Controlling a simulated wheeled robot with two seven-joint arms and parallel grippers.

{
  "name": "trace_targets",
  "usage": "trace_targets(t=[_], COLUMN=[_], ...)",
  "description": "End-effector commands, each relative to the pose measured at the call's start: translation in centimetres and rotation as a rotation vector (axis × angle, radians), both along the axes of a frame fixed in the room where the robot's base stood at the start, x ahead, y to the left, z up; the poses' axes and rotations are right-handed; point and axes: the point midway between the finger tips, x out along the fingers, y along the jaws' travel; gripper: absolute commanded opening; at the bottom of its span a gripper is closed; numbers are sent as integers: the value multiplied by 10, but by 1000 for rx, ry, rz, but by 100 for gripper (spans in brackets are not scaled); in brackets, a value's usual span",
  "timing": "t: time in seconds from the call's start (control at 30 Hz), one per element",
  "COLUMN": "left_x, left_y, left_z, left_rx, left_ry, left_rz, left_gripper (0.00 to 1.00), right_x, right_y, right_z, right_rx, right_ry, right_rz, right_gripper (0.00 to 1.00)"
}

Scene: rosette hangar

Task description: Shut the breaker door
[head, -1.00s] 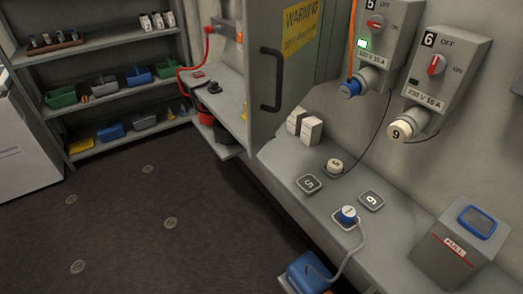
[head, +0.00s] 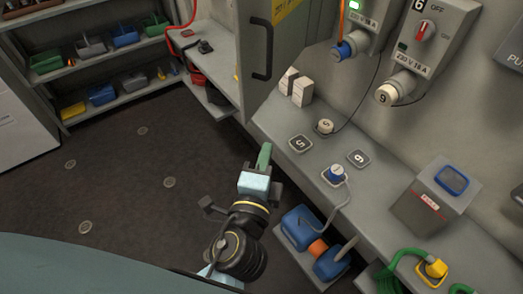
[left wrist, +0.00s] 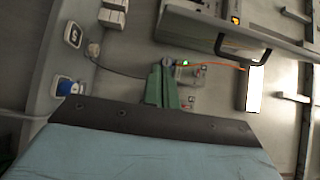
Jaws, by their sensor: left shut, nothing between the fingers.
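The breaker door (head: 262,75) is a grey panel with a black bar handle (head: 262,50) and a yellow warning label, cut off by the top of the head view. It stands open, jutting out from the wall above the ledge. In the left wrist view the black handle (left wrist: 243,50) shows near the top. My left gripper (head: 265,150) has green fingers, shut and empty. It is in front of the ledge, below the door and apart from it. Its closed fingers also show in the left wrist view (left wrist: 162,78). My right gripper is not in view.
The grey ledge (head: 320,160) carries white boxes (head: 296,88), numbered tags and plugs, and a grey bin (head: 437,195). Breaker boxes (head: 425,40) hang on the wall. Shelves stand at the left; the dark floor (head: 120,180) is clear.

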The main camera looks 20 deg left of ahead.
Motion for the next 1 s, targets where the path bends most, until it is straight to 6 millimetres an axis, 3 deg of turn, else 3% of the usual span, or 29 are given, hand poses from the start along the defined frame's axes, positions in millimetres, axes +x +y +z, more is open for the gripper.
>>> trace_targets(t=[0.37, 0.6, 1.0], left_x=[77, 78, 79], left_y=[5, 38, 44], left_z=[3, 1, 0], left_rx=[-2, 1, -2], left_ry=[-1, 1, 1], left_rz=[-1, -1, -2], left_gripper=[0, 0, 0], right_x=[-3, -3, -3], right_y=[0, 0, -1], right_z=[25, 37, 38], right_rx=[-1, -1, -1], right_ry=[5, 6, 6], right_rz=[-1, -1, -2], right_gripper=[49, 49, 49])
